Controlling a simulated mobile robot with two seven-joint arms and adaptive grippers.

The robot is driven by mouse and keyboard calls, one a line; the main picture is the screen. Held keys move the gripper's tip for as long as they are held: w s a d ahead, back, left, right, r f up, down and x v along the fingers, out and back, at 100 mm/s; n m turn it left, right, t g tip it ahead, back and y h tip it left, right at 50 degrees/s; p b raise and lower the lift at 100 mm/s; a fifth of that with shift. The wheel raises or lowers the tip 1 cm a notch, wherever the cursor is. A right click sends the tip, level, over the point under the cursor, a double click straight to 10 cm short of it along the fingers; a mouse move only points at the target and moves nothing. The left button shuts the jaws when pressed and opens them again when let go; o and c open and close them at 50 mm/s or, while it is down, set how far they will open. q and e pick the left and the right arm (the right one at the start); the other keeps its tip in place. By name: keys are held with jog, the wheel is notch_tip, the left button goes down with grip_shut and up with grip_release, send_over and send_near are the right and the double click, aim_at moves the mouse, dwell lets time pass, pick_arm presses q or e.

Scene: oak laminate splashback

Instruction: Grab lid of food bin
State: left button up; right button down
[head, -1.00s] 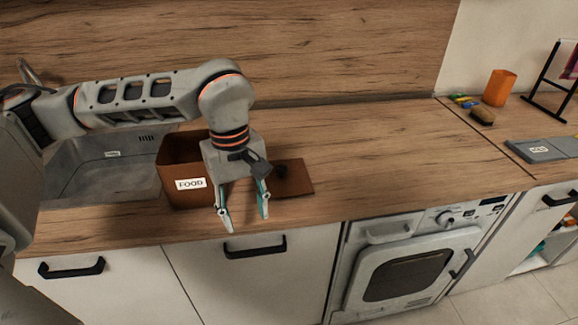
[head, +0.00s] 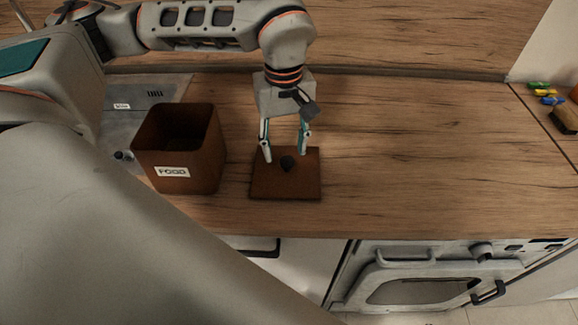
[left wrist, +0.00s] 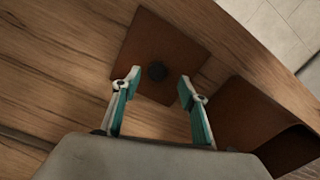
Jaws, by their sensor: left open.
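The lid (head: 268,185) is a flat brown square lying on the wooden counter, with a dark round knob (head: 288,163) at its middle. The food bin (head: 180,150) stands open just left of it, with a "FOOD" label on its front. My left gripper (head: 285,156) is open and empty, pointing down over the lid's back part, close to the knob. In the left wrist view the lid (left wrist: 178,42) and the knob (left wrist: 157,71) show beyond and between the open fingers (left wrist: 158,88). The bin (left wrist: 262,120) is at the right there. My right gripper is not in view.
A sink (head: 118,118) lies left of the bin. The counter (head: 430,140) right of the lid is clear. Small coloured items (head: 545,93) and a brown sponge-like block (head: 565,119) lie at the far right. An oven (head: 420,280) is below the counter.

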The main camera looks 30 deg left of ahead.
aim_at(286, 159)
pick_arm(q)
jog(key=f, duration=0.4)
jog(key=shift+w+f+p, duration=0.25)
jog(key=shift+w+p, duration=0.05)
jog(key=shift+f, duration=0.4)
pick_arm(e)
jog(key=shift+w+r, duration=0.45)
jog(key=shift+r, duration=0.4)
pick_arm(q)
jog(key=c, duration=1.1)
jog(key=shift+c, duration=0.6)
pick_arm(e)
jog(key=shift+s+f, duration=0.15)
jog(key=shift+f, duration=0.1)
